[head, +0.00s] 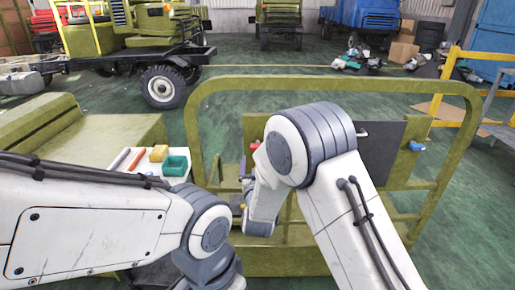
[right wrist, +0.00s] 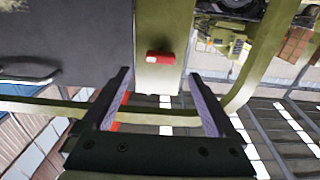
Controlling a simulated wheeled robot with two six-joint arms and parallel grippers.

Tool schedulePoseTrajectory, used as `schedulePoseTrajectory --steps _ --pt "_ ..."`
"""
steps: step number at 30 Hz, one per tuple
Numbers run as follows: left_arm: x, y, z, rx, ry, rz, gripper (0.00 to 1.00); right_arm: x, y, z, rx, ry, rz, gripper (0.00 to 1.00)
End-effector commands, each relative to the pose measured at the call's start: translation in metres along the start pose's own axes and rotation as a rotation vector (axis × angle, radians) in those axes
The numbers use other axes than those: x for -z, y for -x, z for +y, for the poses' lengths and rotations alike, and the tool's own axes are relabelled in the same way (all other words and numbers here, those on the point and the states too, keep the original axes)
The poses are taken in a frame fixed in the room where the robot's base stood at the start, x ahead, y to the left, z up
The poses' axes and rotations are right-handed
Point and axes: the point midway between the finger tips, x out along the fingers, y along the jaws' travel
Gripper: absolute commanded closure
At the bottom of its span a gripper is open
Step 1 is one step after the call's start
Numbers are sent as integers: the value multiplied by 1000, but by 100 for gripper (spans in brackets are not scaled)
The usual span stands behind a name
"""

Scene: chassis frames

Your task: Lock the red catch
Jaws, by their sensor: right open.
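The red catch (right wrist: 160,57) is a small red block with a pale end, on an olive post (right wrist: 163,25) beside a dark panel. In the head view a small red piece of it (head: 255,146) shows just left of my right arm. My right gripper (right wrist: 159,74) is open and empty. Its two fingers point at the post, with the catch in line with the gap between them, near the fingertips; contact is not visible. In the head view my right arm mostly hides this gripper. My left arm bends down at the lower left, and its fingers are out of the picture.
An olive tubular frame (head: 330,84) arches around the dark panel (head: 382,150), which bears a handle (right wrist: 30,70). A blue catch (head: 416,146) sits right of the panel. Trucks stand far back.

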Motion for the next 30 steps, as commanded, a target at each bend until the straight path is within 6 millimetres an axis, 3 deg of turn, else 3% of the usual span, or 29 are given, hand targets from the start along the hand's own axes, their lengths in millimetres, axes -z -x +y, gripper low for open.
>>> schedulePoseTrajectory --steps 3,10,15,23,26,30 --pt "0 3 0 0 0 0 100 1 -25 1 -2 0 1 7" --pt "0 6 0 0 0 0 100 0 -60 0 0 0 0 7" --pt "0 6 0 0 0 0 100 0 -71 0 1 0 -1 7" --pt "0 6 0 0 0 0 100 0 -73 0 2 0 -1 7" --pt "0 6 0 0 0 0 100 0 -72 0 2 0 -2 38" --pt "0 6 0 0 0 0 100 0 -72 0 2 0 -2 92"
